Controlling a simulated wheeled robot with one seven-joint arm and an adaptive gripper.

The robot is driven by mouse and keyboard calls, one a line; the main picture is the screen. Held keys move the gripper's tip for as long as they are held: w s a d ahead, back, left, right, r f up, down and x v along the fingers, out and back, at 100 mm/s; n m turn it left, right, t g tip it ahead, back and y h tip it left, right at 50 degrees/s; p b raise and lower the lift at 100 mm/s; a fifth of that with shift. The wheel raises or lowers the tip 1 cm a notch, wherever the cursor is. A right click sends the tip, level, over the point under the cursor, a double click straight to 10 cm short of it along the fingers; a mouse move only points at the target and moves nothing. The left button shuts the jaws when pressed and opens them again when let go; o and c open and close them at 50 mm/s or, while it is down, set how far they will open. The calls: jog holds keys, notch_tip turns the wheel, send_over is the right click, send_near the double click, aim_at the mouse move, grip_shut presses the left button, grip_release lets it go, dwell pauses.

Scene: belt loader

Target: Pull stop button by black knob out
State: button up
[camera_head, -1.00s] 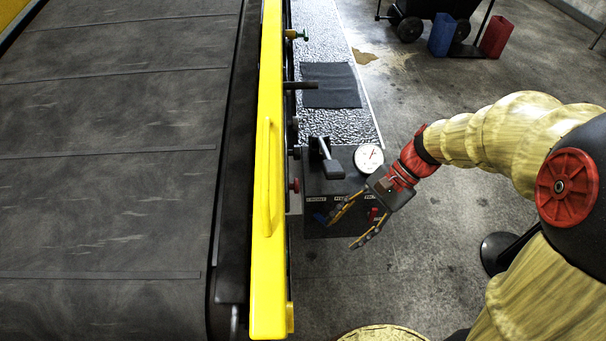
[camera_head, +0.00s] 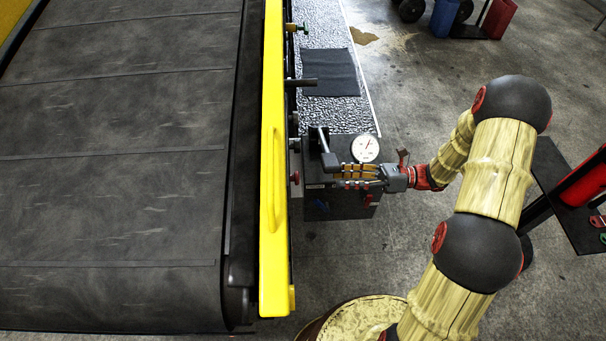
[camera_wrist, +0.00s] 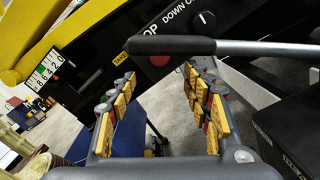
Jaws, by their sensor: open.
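The stop button (camera_wrist: 159,60) is a small red disc on the dark panel in the wrist view, below a label reading "OP", its upper part close behind a lever grip. In the head view a red button (camera_head: 295,177) sticks out of the yellow frame's right side. A black knob (camera_wrist: 205,18) with a white mark sits right of the label, beside "DOWN". My gripper (camera_wrist: 160,75) is open and empty, its yellow-padded fingers on both sides of the button's line of sight, apart from it. In the head view my gripper (camera_head: 338,176) points left, short of the button.
A lever with a black grip (camera_wrist: 172,46) crosses in front of the panel, close to my fingertips; its grip (camera_head: 330,162) also shows in the head view. A gauge (camera_head: 365,148) stands behind my gripper. The yellow rail (camera_head: 272,160) edges the belt (camera_head: 120,180).

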jog(key=a, duration=1.1)
jog(key=shift+w+a+b, duration=0.3)
jog(key=shift+w+a, duration=0.1)
jog(key=shift+w, duration=0.05)
jog(key=shift+c, duration=0.2)
grip_shut()
